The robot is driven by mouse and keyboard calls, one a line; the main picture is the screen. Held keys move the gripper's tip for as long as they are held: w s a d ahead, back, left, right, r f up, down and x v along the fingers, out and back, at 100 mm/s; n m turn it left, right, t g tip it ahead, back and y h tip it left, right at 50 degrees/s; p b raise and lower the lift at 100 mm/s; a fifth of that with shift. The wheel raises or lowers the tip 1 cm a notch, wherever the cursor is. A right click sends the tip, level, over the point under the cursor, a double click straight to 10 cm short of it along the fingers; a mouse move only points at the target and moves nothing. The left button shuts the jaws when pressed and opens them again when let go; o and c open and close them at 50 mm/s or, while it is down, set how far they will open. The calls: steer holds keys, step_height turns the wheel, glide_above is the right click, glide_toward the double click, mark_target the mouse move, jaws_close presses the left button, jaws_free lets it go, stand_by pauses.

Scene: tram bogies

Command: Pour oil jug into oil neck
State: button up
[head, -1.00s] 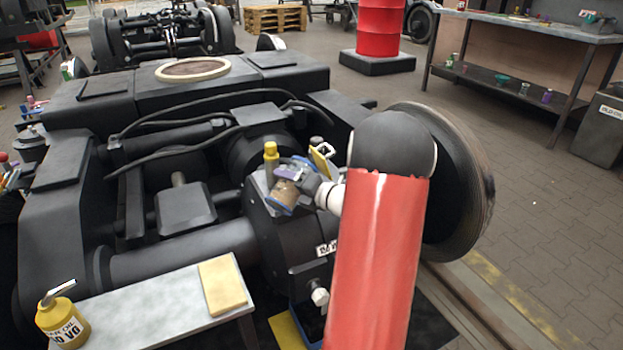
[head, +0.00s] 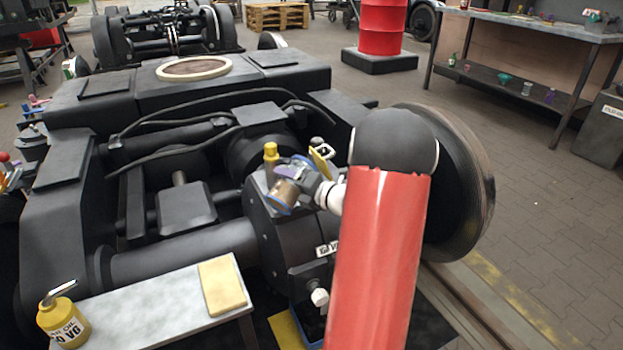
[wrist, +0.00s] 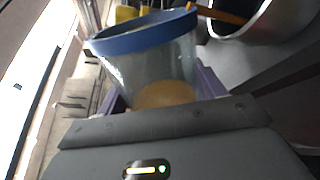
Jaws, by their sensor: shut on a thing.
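A clear jug with a blue rim and amber oil low inside (wrist: 150,62) is held in my gripper (wrist: 165,98), between its purple fingers. In the head view the jug (head: 284,194) is small and tilted, with brownish oil in it, above the black gearbox. My gripper (head: 302,178) is shut on it, partly hidden by my arm. A yellow neck-like fitting (head: 271,153) stands upright on the gearbox just behind and left of the jug. I cannot tell whether it is the oil neck. No stream of oil is clear.
A grey bench (head: 150,310) at the front left carries a yellow gear oil can (head: 64,325) and a yellow cloth or pad (head: 222,287). Black hoses (head: 175,148) cross the bogie frame.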

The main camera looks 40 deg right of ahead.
steer(key=shift+r+m+p, duration=0.5)
steer(key=shift+r+p, duration=0.15)
steer(key=shift+p, duration=0.15)
stand_by(1.1)
